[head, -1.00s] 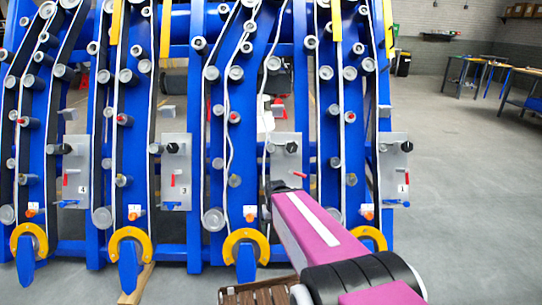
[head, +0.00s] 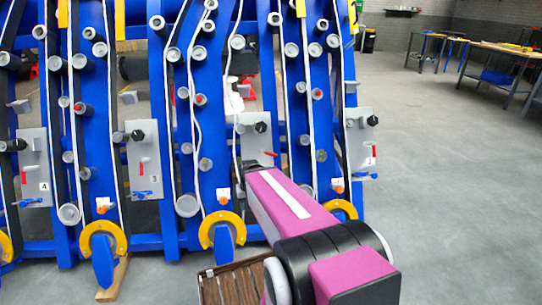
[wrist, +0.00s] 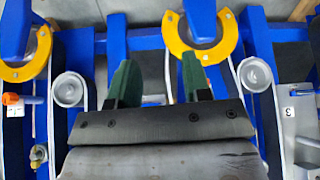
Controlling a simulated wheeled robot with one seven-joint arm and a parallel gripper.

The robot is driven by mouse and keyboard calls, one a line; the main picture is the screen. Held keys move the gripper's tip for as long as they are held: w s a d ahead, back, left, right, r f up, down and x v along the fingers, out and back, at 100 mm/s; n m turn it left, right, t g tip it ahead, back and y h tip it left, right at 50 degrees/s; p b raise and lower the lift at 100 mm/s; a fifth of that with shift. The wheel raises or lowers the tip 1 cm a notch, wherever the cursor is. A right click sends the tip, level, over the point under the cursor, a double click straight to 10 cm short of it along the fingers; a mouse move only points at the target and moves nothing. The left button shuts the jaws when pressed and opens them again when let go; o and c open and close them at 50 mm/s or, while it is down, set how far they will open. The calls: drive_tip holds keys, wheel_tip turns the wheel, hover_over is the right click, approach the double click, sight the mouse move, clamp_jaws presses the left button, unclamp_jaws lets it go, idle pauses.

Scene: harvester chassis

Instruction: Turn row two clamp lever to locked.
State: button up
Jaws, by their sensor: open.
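The row two grey plate (head: 247,127) stands in the middle of the head view, between the plates marked 3 and 1. It carries a black knob (head: 261,127) and a red lever (head: 271,154) that slants slightly down to the right. My arm hides the plate's lower part, including its number and any blue lever there. In the head view my gripper is mostly hidden behind my purple arm link. In the wrist view my gripper (wrist: 160,82) has two green fingers, apart with nothing between them. They point toward blue frame and yellow hooks.
The plate marked 3 (head: 143,165) has a red lever and a blue lever; it also shows at the wrist view's right edge (wrist: 300,105). The plate marked 1 (head: 360,135) stands to the right. A wooden crate (head: 230,278) sits low in front. Open floor lies right.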

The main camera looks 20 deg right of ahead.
drive_tip(key=w+d+m+t+y, duration=0.25)
drive_tip(key=w+m+y, duration=0.2)
drive_tip(key=w, duration=0.25)
drive_tip(key=m+t+y, duration=0.3)
drive_tip(key=m+t, duration=0.7)
drive_tip(key=m, duration=0.5)
approach(275, 155)
drive_tip(key=x, duration=1.1)
drive_tip(key=shift+w, duration=0.15)
clamp_jaws()
